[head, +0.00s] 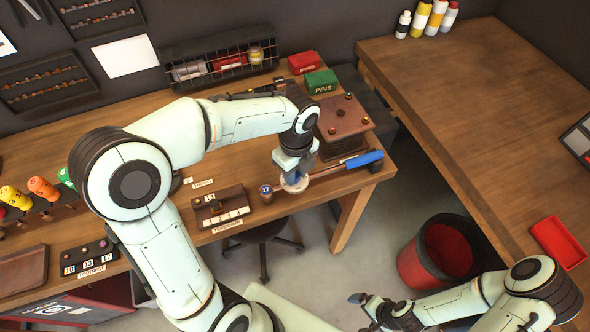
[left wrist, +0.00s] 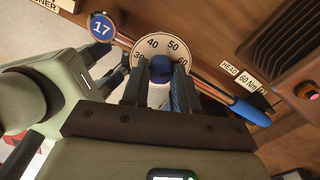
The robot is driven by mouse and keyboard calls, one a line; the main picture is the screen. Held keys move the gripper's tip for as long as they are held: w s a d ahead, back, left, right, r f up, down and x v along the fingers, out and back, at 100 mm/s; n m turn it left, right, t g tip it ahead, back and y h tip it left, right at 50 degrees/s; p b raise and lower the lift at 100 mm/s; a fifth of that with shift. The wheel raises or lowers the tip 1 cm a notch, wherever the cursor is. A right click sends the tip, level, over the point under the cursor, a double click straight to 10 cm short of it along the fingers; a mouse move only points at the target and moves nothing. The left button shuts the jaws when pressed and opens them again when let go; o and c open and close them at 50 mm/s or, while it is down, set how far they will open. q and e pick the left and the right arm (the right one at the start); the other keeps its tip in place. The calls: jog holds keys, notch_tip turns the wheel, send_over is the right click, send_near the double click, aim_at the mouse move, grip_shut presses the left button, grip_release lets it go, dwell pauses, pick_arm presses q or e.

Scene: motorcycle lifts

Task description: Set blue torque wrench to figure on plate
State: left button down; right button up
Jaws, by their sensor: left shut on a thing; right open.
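The blue torque wrench lies along the workbench's front edge, its blue handle (head: 362,160) at right and its round blue end marked 17 (head: 266,190) at left. In the left wrist view its white dial (left wrist: 172,46) reads 30, 40, 50 and 60 around a blue-topped knob (left wrist: 161,68). My left gripper (head: 293,173) is shut on this knob from above. The knob's pointer is hidden, so its setting cannot be read. A plate (left wrist: 243,78) beside the wrench reads HEAD 60 Nm. My right gripper (head: 366,304) is open and empty, low and away from the bench.
A brown box (head: 342,117) stands behind the wrench. A dark socket block (head: 219,207) sits left of it. Green (head: 321,82) and red (head: 304,62) pin boxes are at the back. A red bin (head: 438,252) stands on the floor; the right-hand bench (head: 470,100) is mostly clear.

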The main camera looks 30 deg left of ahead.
aim_at(297, 174)
pick_arm(q)
jog(key=c, duration=0.8)
grip_release()
jog(key=shift+c, duration=0.2)
jog(key=shift+r, duration=0.1)
notch_tip(297, 174, up, 13)
jog(key=shift+w+r, duration=0.15)
